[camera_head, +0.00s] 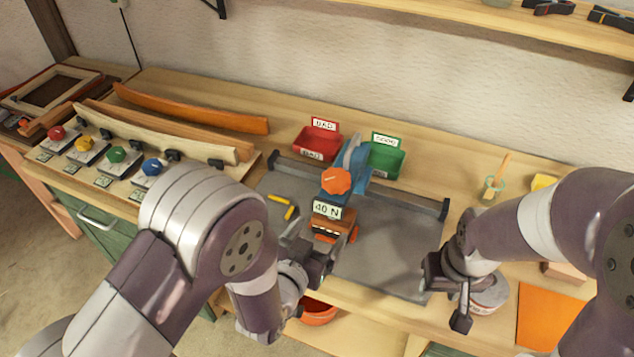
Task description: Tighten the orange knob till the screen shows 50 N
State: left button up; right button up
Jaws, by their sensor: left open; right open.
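The orange knob (336,181) sits on top of a blue clamp frame (353,152) at the middle of the bench. The small screen (327,210) just in front of it reads 40 N. Below the screen is a brown and orange block (328,229). My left gripper (313,266) is open, just in front of the block and below the screen, apart from the knob.
A red bin (318,143) and green bin (386,161) stand behind the clamp. A dark bar (400,199) runs along the grey plate (385,250). Yellow pieces (289,212) lie left of the clamp. Colored knobs (117,154) and laths line the left. An orange sheet (548,318) lies at right.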

aim_at(340, 171)
pick_arm(q)
notch_tip(340, 171, up, 5)
jog(key=w+t, duration=0.2)
jog(key=t, duration=0.1)
jog(key=shift+h, duration=0.3)
jog(key=p+x, duration=0.2)
jog(key=x, duration=0.8)
jog(key=shift+w+a, duration=0.1)
jog(key=shift+w, duration=0.45)
jog(key=shift+w+d, duration=0.2)
jog(key=shift+w, duration=0.05)
pick_arm(e)
jog(key=shift+w+a+r, duration=0.1)
jog(key=shift+a+r, duration=0.05)
jog(key=shift+r, duration=0.45)
jog(key=shift+w+a+r, duration=0.1)
jog(key=shift+r, duration=0.5)
